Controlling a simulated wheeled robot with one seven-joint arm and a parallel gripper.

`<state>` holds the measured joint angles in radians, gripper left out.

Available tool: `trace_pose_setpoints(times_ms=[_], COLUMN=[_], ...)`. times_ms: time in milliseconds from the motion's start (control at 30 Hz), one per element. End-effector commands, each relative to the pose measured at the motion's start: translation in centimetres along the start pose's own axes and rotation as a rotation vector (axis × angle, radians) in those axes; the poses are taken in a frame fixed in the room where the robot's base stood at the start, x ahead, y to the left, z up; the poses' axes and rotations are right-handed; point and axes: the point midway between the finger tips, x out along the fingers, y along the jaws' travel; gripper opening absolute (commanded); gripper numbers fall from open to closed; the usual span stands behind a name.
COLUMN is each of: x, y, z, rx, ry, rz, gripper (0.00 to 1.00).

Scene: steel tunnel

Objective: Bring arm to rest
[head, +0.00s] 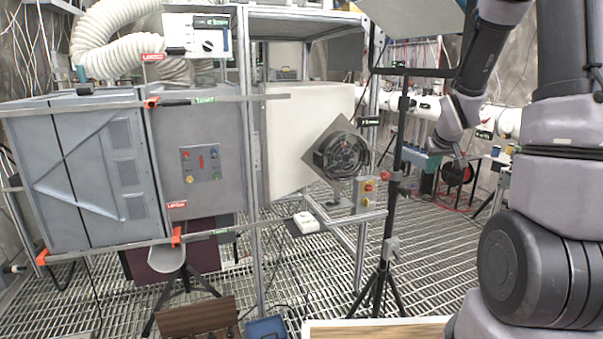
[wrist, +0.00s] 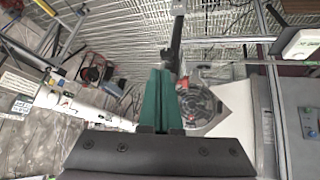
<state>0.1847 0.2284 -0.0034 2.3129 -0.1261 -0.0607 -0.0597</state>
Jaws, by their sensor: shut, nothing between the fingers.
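My gripper (wrist: 160,76) shows in the wrist view as two green fingers pressed together, with nothing between them. Its dark mount fills the bottom of that view. In the head view my arm comes down from the upper right, bends, and ends right of the black stand (head: 393,160). The fingers are hard to make out there. In the wrist view a dark pole shows just beyond the fingertips. Whether the fingers touch it cannot be told.
A metal frame carries grey cabinets (head: 95,170), a white panel (head: 285,140) and a round black device (head: 341,154), also in the wrist view (wrist: 203,108). The stand's tripod legs spread over the grated floor (head: 335,290). Open grating lies between the frame and stand.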

Motion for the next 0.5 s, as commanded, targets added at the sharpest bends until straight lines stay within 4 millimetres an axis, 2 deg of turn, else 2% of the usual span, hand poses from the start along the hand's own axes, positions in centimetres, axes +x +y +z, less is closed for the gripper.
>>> trace_pose_setpoints(times_ms=[33, 233, 367, 500], x=[-2.9, -12.6, -18.6, -24.5], y=[-0.5, -2.6, -4.4, -6.6], z=[-0.7, -0.6, 0.7, 3.0], rx=[0.031, 0.171, 0.260, 0.349], ry=[0.009, -0.002, -0.011, -0.025], rz=[0.000, -0.028, -0.069, -0.130], gripper=[0.00, 0.00, 0.00, 0.00])
